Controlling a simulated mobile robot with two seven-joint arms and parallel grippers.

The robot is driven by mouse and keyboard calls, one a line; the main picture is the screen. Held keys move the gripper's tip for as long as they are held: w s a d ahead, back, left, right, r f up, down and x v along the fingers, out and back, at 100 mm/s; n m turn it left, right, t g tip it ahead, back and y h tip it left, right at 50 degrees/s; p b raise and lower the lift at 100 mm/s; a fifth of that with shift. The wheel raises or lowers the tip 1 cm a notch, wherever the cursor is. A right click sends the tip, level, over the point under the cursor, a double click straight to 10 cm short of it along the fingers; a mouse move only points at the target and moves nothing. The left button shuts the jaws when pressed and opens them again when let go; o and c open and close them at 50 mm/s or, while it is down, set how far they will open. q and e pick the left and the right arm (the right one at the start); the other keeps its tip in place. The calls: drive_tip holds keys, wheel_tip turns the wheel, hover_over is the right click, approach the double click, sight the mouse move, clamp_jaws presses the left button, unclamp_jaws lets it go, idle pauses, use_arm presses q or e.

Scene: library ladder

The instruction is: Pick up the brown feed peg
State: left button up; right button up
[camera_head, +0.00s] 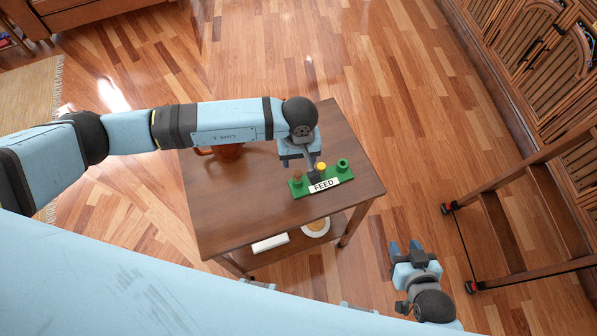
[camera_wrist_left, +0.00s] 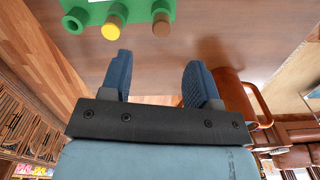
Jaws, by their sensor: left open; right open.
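The brown feed peg (camera_head: 297,175) stands at the left end of a green holder (camera_head: 335,180) labelled FEED on the wooden table. A yellow peg (camera_head: 321,165) and a green peg (camera_head: 342,163) stand to its right. In the left wrist view, the brown peg (camera_wrist_left: 161,25) is at the top, with the yellow peg (camera_wrist_left: 111,30) to its left. My left gripper (camera_head: 302,158) is open above the table near the holder; its fingers (camera_wrist_left: 160,65) are empty and apart from the brown peg. My right gripper (camera_head: 405,246) is open and empty, off the table's right side.
The table (camera_head: 225,215) has bare room left of the holder. A reddish-brown vessel (camera_head: 230,152) stands behind my left arm, partly hidden; it also shows in the left wrist view (camera_wrist_left: 235,95). A lower shelf holds a white item (camera_head: 270,242). A wooden ladder (camera_head: 500,225) stands at the right.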

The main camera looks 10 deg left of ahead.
sight(297, 174)
use_arm(q)
wheel_tip(297, 174, down, 4)
drive_tip(key=shift+w+r, duration=0.1)
drive_tip(key=shift+f+p, duration=0.4)
drive_tip(key=shift+f, duration=0.1)
wheel_tip(297, 174, down, 4)
drive_tip(key=shift+a+r+p, duration=0.1)
drive_tip(key=shift+r+p, duration=0.1)
drive_tip(key=shift+p, duration=0.35)
drive_tip(key=shift+f, duration=0.45)
drive_tip(key=shift+c, duration=0.3)
drive_tip(key=c, duration=0.9)
